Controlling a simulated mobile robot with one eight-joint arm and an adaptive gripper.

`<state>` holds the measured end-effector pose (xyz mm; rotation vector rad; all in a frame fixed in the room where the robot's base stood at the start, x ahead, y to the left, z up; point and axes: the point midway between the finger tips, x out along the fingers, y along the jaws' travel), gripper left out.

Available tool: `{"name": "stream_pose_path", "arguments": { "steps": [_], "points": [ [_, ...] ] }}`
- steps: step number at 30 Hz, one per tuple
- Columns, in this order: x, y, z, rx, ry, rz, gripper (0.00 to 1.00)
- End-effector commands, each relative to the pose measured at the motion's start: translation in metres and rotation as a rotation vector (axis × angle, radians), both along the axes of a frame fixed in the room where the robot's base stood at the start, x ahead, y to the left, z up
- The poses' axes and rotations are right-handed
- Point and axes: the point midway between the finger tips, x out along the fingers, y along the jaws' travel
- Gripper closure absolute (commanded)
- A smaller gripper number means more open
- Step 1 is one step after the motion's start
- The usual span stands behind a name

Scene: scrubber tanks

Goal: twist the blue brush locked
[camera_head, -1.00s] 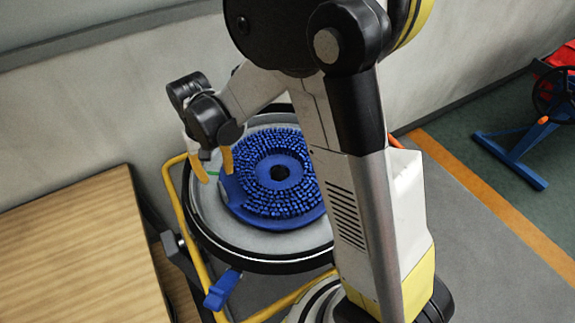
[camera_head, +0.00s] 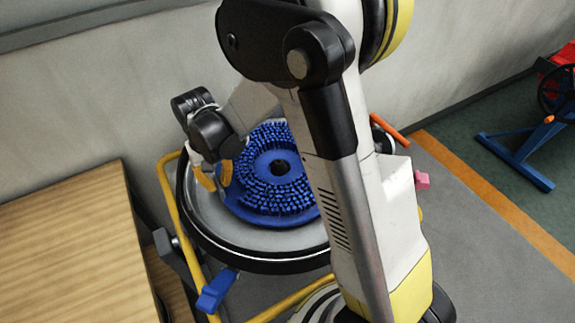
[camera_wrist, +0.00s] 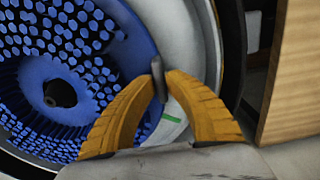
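The blue brush (camera_head: 262,212) is a round disc with blue bristles and a dark centre hole, lying bristles-up on a round grey plate (camera_head: 203,206). Its bristles fill the upper left of the wrist view (camera_wrist: 62,45). My gripper (camera_head: 215,178) is at the brush's left rim, in the head view. In the wrist view its yellow fingers (camera_wrist: 158,82) close from both sides on a thin grey upright tab (camera_wrist: 158,80) at the brush's rim. How the tab joins the brush is hidden. A green mark (camera_wrist: 176,147) shows on the pale plate beyond the rim.
A yellow tubular frame (camera_head: 173,205) with a blue lever (camera_head: 216,290) surrounds the plate. A wooden table (camera_head: 65,245) stands close at left, a wall (camera_head: 75,110) behind. My arm hides the plate's right side. A blue stand (camera_head: 520,148) is far right.

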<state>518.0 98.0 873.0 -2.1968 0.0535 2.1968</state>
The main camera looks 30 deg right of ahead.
Motion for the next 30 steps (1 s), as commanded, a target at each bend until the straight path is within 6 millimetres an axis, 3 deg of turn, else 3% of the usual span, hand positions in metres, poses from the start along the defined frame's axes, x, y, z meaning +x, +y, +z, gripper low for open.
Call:
{"name": "stream_pose_path", "arguments": {
  "steps": [11,30],
  "points": [
    [0.001,-0.001,0.0,-0.002,0.0,-0.005,1.0],
    [0.026,-0.004,0.0,-0.001,-0.001,-0.138,1.0]
  ]
}}
